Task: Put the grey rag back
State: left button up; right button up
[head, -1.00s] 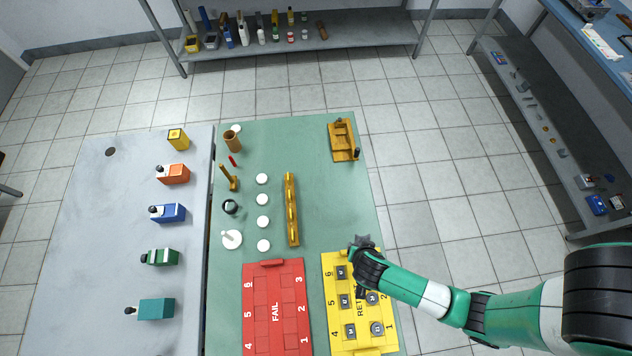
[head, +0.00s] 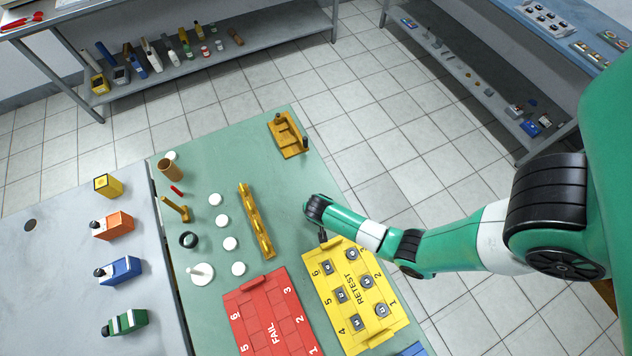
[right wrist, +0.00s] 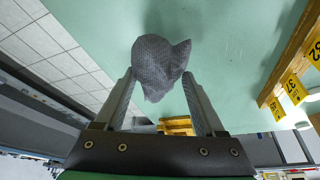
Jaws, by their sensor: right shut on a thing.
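The grey rag (right wrist: 160,62) is a crumpled, finely patterned cloth in the right wrist view. My right gripper (right wrist: 158,80) is shut on it, with one finger on each side, and the green table top lies behind it. In the head view my right arm reaches in from the right. Its wrist is over the green table (head: 285,190), just beyond the far edge of the yellow RETEST tray (head: 335,252). The rag cannot be made out there. My left gripper is not in view.
A red FAIL tray (head: 262,335) lies left of the yellow one. A long amber rack (head: 255,222), white discs (head: 222,221) and an amber fixture (head: 288,135) stand on the green table.

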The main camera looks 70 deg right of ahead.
jog(key=shift+w+d+f+b, duration=0.15)
jog(key=shift+f+b, duration=0.85)
jog(key=shift+f, duration=0.9)
jog(key=shift+r, duration=0.1)
jog(key=o, duration=1.3)
jog(key=p+v, duration=0.6)
jog(key=v, duration=0.5)
jog(key=shift+r, duration=0.45)
